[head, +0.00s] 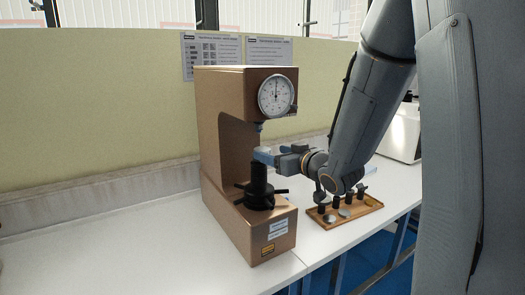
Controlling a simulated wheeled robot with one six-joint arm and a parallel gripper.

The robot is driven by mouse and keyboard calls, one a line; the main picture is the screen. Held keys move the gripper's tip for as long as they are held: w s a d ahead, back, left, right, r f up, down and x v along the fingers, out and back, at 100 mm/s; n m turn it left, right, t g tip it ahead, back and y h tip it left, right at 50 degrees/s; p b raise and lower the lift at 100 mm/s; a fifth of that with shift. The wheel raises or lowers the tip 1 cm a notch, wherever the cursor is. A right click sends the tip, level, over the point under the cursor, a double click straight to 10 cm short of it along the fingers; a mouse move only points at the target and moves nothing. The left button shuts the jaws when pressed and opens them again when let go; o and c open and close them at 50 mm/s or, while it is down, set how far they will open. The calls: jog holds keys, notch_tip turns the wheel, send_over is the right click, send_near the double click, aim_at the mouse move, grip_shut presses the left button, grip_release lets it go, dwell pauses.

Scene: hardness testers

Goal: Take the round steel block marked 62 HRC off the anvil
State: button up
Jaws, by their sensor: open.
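The bronze-coloured hardness tester (222,110) stands on the white bench, with a round dial at its upper right. Its black anvil column (258,186) rises from a handwheel below the indenter. My gripper (262,155) reaches in from the right, with its pale blue fingers level with the top of the anvil, under the indenter. The jaws are open. The round steel block cannot be made out clearly at the anvil; the fingers cover that spot, and no 62 HRC marking is readable.
A wooden tray (325,221) with several dark posts and small round discs lies on the bench to the right of the tester. A white device (404,133) stands farther back right. The bench is clear to the left of the tester.

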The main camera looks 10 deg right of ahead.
jog(key=shift+p+x, duration=0.8)
jog(key=shift+x, duration=1.5)
jog(key=shift+d+r, duration=0.1)
jog(key=c, duration=1.5)
jog(key=shift+o, duration=0.2)
jog(key=shift+r, duration=0.2)
jog(key=shift+w+r, duration=0.1)
jog(key=shift+r, duration=0.4)
notch_tip(320, 180, up, 2)
jog(key=s+b, duration=0.1)
jog(key=b, duration=0.6)
send_near(267, 151)
jog(key=v, duration=0.3)
jog(key=r+v, duration=0.1)
jog(key=v, duration=0.2)
jog(key=shift+r, duration=0.15)
